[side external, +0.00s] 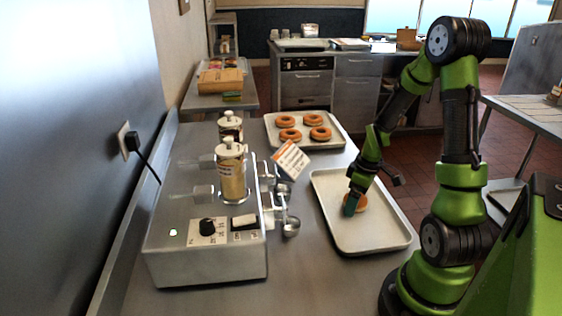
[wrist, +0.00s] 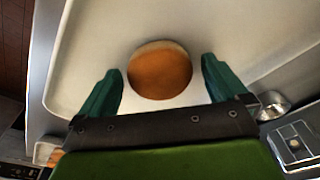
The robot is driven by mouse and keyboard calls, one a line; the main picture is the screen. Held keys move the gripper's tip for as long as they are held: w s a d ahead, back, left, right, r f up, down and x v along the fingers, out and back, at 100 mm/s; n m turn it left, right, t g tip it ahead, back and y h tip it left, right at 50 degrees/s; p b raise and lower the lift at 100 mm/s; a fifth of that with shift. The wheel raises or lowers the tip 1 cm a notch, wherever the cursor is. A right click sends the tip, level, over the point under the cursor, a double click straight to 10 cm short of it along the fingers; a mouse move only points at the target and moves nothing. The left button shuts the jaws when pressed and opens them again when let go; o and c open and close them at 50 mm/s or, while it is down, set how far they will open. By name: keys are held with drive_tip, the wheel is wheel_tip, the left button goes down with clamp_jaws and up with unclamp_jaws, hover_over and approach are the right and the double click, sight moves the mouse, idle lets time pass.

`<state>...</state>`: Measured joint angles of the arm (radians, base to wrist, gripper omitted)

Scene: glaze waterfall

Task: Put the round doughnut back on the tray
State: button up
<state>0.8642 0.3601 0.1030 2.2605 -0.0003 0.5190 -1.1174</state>
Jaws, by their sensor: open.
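The round doughnut (side external: 358,202) is orange-brown with no hole showing. It lies on the near metal tray (side external: 370,236), towards its middle, partly hidden by my gripper. In the wrist view the doughnut (wrist: 160,72) shows whole, with a pale rim at its top edge, on the bare tray (wrist: 225,28). My gripper (side external: 351,204) is low over this tray, pointing down. In the wrist view its two green fingers (wrist: 160,68) are open, one on each side of the doughnut, with a gap on both sides. Nothing is held.
A second tray (side external: 333,143) behind holds several ring doughnuts (side external: 288,121). A steel glaze machine (side external: 208,240) with canisters (side external: 231,172) stands to the left. Its metal cups (side external: 290,227) reach out close to the near tray. A white-and-orange card (side external: 291,160) stands between the trays.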

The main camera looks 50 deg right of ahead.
sight(362, 198)
wheel_tip(362, 198, up, 12)
drive_tip(key=s, duration=0.1)
drive_tip(key=a+r+m+t+y, duration=0.1)
drive_tip(key=a+r, duration=0.4)
drive_tip(key=a, duration=0.7)
drive_tip(key=a+r+m+t, duration=0.4)
drive_tip(key=a+r, duration=0.2)
drive_tip(key=a, duration=0.7)
drive_tip(key=shift+s+t+y, duration=0.2)
drive_tip(key=shift+t+y, duration=0.2)
